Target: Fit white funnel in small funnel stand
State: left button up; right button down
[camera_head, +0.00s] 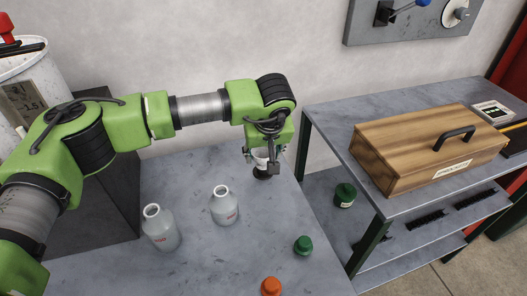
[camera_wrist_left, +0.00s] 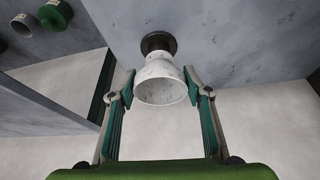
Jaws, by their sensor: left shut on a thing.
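The white funnel (camera_head: 262,155) is at the back right of the grey table, between the fingers of my left gripper (camera_head: 262,161). In the left wrist view, the fingers of my left gripper (camera_wrist_left: 160,78) are shut on both sides of the white funnel (camera_wrist_left: 160,82). Its wide mouth faces the camera and its narrow end points at the dark round small funnel stand (camera_wrist_left: 158,42). In the head view, the stand (camera_head: 262,174) is directly below the funnel on the table. I cannot tell whether the funnel rests fully in it. My right gripper is not in view.
Two bottles, one at left (camera_head: 161,230) and one near the middle (camera_head: 224,206), stand open on the table. A green cap (camera_head: 303,245) and an orange cap (camera_head: 271,287) lie near the front. A shelf with a wooden box (camera_head: 405,155) stands at right.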

pick_arm(q)
jog(key=shift+r, duration=0.1)
jog(key=o, duration=1.2)
jog(key=v, duration=1.2)
